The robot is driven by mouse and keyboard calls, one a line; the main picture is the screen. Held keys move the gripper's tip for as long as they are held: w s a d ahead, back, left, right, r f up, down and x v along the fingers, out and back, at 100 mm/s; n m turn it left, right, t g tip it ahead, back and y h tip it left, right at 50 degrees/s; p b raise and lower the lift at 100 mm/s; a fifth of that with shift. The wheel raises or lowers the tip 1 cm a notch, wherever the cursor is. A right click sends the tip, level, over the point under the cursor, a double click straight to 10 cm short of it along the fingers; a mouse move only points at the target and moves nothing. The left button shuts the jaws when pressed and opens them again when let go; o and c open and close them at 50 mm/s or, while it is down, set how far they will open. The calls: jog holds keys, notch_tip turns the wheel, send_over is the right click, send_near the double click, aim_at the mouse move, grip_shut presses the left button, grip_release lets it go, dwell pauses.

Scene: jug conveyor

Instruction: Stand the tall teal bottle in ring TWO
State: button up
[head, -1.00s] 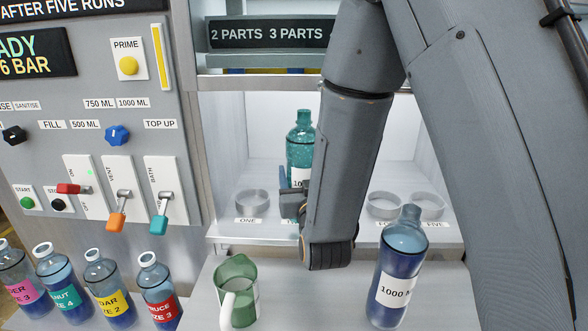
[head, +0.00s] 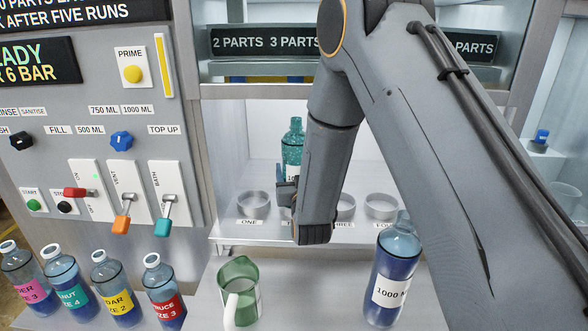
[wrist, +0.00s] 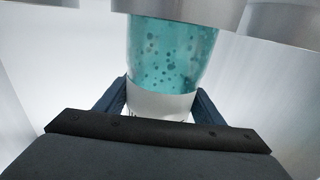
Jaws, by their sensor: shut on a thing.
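The tall teal bottle (head: 292,145) stands upright in the lit bay, with a white label partly hidden by my gripper. My gripper (head: 288,190) is shut on it; in the wrist view the jaws (wrist: 160,105) flank the white label of the bottle (wrist: 172,55). In the wrist view a pale grey curved wall (wrist: 178,5) covers the bottle's end. I cannot tell whether the bottle is inside it or behind it.
Ring FOUR (head: 381,207) is empty on the shelf. A blue bottle marked 1000 (head: 391,275) stands on the front ledge at right, near a green jug (head: 240,283). Several labelled bottles (head: 164,290) line the left. A parts board (head: 265,41) hangs above the bay.

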jog(key=shift+f, duration=0.15)
jog(key=o, duration=1.6)
jog(key=s+d+b, duration=0.2)
jog(key=s+b, duration=0.1)
jog(key=s, duration=0.9)
jog(key=shift+f, duration=0.15)
